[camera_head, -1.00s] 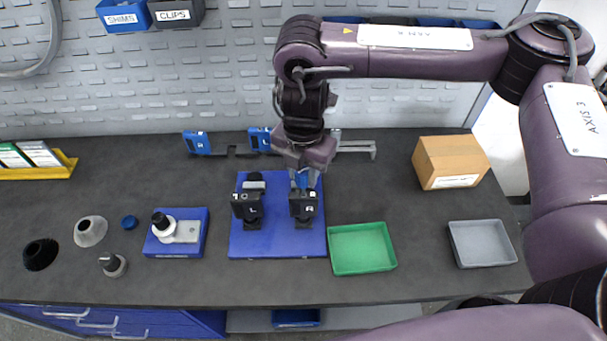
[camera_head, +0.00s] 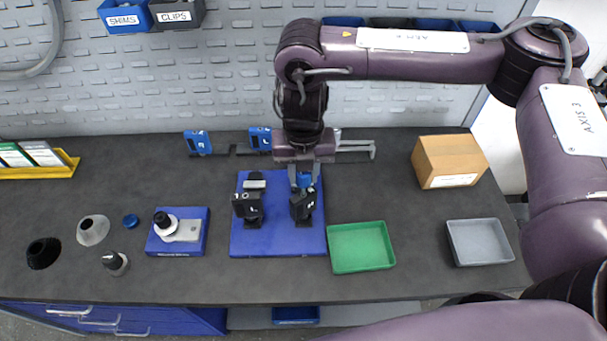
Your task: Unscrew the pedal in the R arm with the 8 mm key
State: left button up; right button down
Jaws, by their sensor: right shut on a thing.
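Two black crank-arm pieces stand on a blue base plate (camera_head: 277,242). The left one (camera_head: 247,206) is marked L, and the right one (camera_head: 303,206) carries the pedal end and looks turned at an angle. My right gripper (camera_head: 303,180) points down just above the right piece. It is shut on a small blue-handled key (camera_head: 305,181), partly hidden by the fingers. The key's lower end meets the top of the right piece, but I cannot make out the fit or its size mark. My left gripper is not in view.
A green tray (camera_head: 361,247), a grey tray (camera_head: 480,242) and a cardboard box (camera_head: 448,161) stand to the right. A blue fixture (camera_head: 199,244) is on the left.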

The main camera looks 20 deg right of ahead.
jog(key=shift+s+f, duration=0.2)
jog(key=n, duration=0.4)
jog(key=shift+n, duration=1.2)
jog(key=n, duration=0.3)
jog(key=shift+d+f+n, duration=0.1)
jog(key=shift+n, duration=0.3)
jog(key=n, duration=0.2)
jog(key=shift+n, duration=0.3)
